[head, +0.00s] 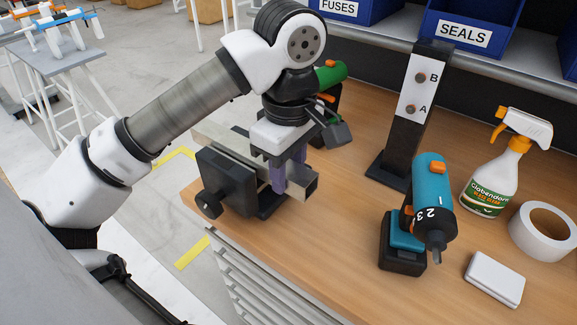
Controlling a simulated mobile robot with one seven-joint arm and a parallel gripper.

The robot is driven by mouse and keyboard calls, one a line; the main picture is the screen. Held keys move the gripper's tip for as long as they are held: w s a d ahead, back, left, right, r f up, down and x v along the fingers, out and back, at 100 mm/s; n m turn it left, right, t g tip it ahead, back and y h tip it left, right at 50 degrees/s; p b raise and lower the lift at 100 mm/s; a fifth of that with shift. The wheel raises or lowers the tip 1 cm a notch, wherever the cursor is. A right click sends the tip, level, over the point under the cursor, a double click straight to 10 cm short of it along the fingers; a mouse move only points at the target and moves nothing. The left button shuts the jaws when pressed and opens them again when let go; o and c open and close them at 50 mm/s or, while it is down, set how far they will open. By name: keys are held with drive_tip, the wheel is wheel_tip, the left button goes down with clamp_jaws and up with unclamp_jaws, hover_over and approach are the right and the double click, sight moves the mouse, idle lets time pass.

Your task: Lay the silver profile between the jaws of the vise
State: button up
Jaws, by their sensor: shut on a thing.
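The silver profile (303,187) is a square hollow tube. It runs from behind the dark vise (225,182) at the left to its open end at the right, at the bench's front left edge. My gripper (284,182) points down with its purple fingers shut on the profile near its right end. The profile lies behind the vise's front jaw and appears level with the jaw tops. The rear jaw is mostly hidden by the profile and my gripper, so I cannot tell whether the profile rests in the vise.
A green tool (331,74) stands behind my wrist. A black post (415,120) marked A and B, a blue drill (431,205), a spray bottle (496,170), a tape roll (533,247) and a white case (495,279) occupy the right. Clear wood lies right of the vise.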

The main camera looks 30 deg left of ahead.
drive_tip(key=shift+f+b, duration=1.55)
drive_tip(key=o, duration=1.2)
drive_tip(key=shift+c, duration=0.2)
drive_tip(key=shift+r, duration=0.1)
wheel_tip(320, 180, up, 14)
drive_tip(key=p, duration=1)
drive_tip(key=shift+s+f, duration=0.1)
drive_tip(key=shift+f, duration=0.1)
